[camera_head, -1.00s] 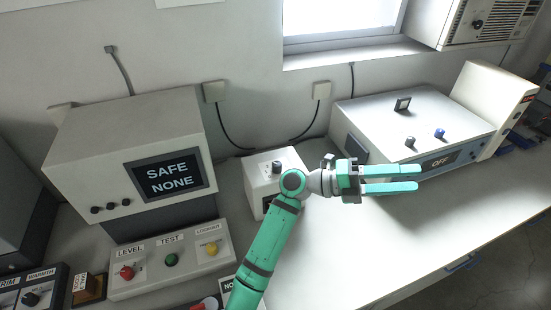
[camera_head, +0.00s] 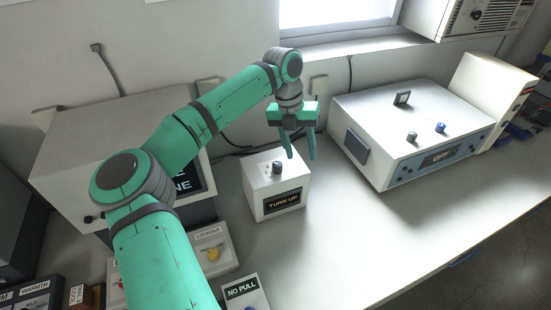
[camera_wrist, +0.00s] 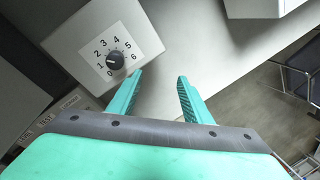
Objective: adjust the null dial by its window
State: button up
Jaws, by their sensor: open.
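The null dial is a small dark knob (camera_head: 277,167) on top of a white box (camera_head: 255,201) in the middle of the bench. The box's front window (camera_head: 284,201) reads "TURN UP" in orange. In the wrist view the knob (camera_wrist: 115,60) sits on a white scale numbered 0 to 6, its pale mark toward the lower left, near 0 or 1. My gripper (camera_head: 300,156) is open and empty, pointing down above and slightly right of the knob. In the wrist view its fingertips (camera_wrist: 160,75) are right of the dial, apart from it.
A larger instrument (camera_head: 420,120) with knobs and an "OFF" display stands to the right. A big box (camera_head: 80,150) with a screen stands left, partly behind my arm. A "NO PULL" panel (camera_head: 243,291) lies in front. The bench right of the dial box is clear.

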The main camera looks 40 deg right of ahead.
notch_tip(320, 180, up, 3)
jog(key=t+y, duration=0.1)
jog(key=t, duration=0.1)
send_over(277, 164)
jog(key=n, duration=0.1)
jog(key=shift+y, duration=0.3)
jog(key=f, duration=0.9)
jog(key=shift+s+d, duration=0.1)
jog(key=shift+s, duration=0.1)
jog(key=shift+w+f, duration=0.1)
jog(key=shift+f, duration=0.5)
jog(key=shift+w, duration=0.1)
jog(key=c, duration=1.1)
